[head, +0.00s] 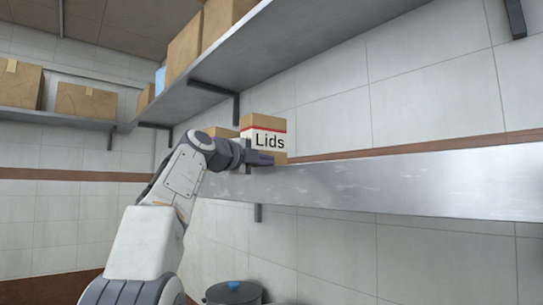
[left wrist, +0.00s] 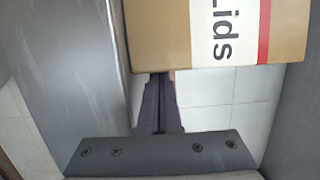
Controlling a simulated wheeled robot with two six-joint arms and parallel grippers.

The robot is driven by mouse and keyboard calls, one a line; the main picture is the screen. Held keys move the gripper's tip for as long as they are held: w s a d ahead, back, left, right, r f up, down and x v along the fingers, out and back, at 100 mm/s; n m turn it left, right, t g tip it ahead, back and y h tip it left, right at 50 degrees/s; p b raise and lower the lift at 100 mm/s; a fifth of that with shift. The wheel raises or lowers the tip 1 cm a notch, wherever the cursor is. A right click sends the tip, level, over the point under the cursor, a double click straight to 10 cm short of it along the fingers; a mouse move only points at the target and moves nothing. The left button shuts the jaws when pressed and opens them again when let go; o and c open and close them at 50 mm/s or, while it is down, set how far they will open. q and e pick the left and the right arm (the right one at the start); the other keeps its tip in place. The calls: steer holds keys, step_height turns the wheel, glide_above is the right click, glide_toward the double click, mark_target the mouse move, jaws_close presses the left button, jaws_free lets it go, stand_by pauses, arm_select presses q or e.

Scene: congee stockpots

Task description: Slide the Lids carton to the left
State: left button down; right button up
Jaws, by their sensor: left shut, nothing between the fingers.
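The Lids carton (head: 263,136) is a brown box with a white label, a red stripe and the word Lids. It stands on the lower metal shelf (head: 420,183), near that shelf's left end. My left gripper (head: 270,159) is at the carton's front, low on its face and just under the word. Its fingers also show in the left wrist view (left wrist: 160,103), shut with nothing between them, next to the carton (left wrist: 175,35). I cannot tell whether they touch it. My right gripper is not in view.
Another brown box (head: 222,132) is just left of the carton, partly hidden by my arm. An upper shelf (head: 290,45) with boxes (head: 184,47) hangs above. The lower shelf is bare to the carton's right. A stockpot (head: 233,292) stands below.

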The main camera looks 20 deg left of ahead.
arm_select(q)
steer(key=shift+w+a+p, duration=0.2)
steer(key=shift+w+a, duration=0.1)
steer(key=shift+a, duration=0.25)
steer(key=shift+w+a+p, duration=0.15)
steer(key=shift+w+a, duration=0.15)
steer(key=shift+a, duration=0.25)
steer(key=d+b, duration=0.1)
steer(key=s+d+b, duration=0.2)
steer(key=d, duration=0.1)
steer(key=shift+s+f, duration=0.15)
steer(key=shift+f, duration=0.15)
steer(key=b+v, duration=0.4)
steer(key=v, duration=0.6)
steer(key=shift+a+r, duration=0.2)
steer(key=shift+r, duration=0.1)
